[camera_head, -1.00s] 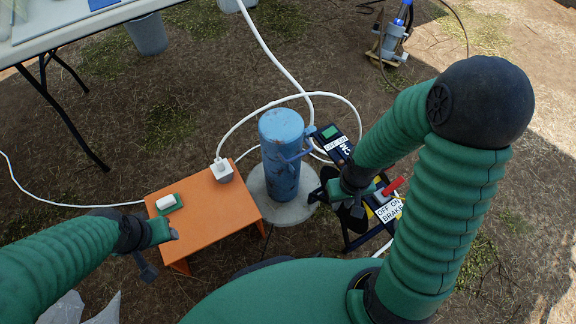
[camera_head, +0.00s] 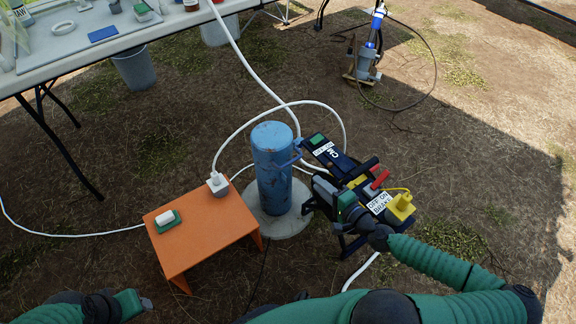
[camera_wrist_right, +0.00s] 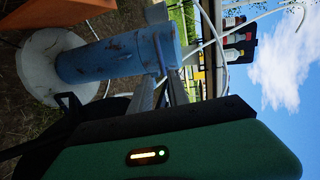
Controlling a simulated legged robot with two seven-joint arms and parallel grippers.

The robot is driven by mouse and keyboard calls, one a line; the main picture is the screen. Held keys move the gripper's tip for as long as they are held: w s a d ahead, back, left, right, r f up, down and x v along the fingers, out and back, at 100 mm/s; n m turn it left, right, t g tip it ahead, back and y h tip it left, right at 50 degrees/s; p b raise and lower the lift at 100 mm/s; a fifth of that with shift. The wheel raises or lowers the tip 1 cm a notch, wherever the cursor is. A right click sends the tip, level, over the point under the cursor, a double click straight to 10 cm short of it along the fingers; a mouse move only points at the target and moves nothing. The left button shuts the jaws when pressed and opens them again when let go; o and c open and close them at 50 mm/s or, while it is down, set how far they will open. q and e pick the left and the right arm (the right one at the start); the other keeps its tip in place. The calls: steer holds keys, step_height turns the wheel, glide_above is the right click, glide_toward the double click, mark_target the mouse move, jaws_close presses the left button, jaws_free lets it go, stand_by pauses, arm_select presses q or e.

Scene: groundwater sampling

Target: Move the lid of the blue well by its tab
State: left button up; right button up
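The blue well (camera_head: 272,170) is an upright, scuffed blue cylinder on a round pale concrete pad (camera_head: 285,225). Its lid (camera_head: 270,134) sits on top, with a blue tab (camera_head: 296,152) at the right side. My right gripper (camera_head: 310,172) is just right of the tab. In the right wrist view the well (camera_wrist_right: 110,57) lies sideways, and my right gripper's two grey fingers (camera_wrist_right: 163,78) are apart, close to the tab (camera_wrist_right: 161,54). I cannot tell whether they touch it. My left gripper (camera_head: 145,304) is at the bottom left, far from the well; its finger opening is unclear.
White cables loop behind. A table (camera_head: 110,40) is at the upper left.

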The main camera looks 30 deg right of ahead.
mark_target(291, 163)
steer(key=b+x, duration=0.1)
steer(key=x, duration=0.4)
steer(key=b+x, duration=0.1)
steer(key=x, duration=0.4)
steer(key=b+x, duration=0.1)
steer(key=x, duration=0.4)
steer(key=shift+w+a+f+b, duration=0.1)
steer(key=shift+a+b, duration=0.2)
steer(key=shift+b, duration=0.05)
steer(key=shift+a, duration=0.1)
steer(key=shift+c, duration=0.4)
jaws_close()
steer(key=shift+f, duration=0.1)
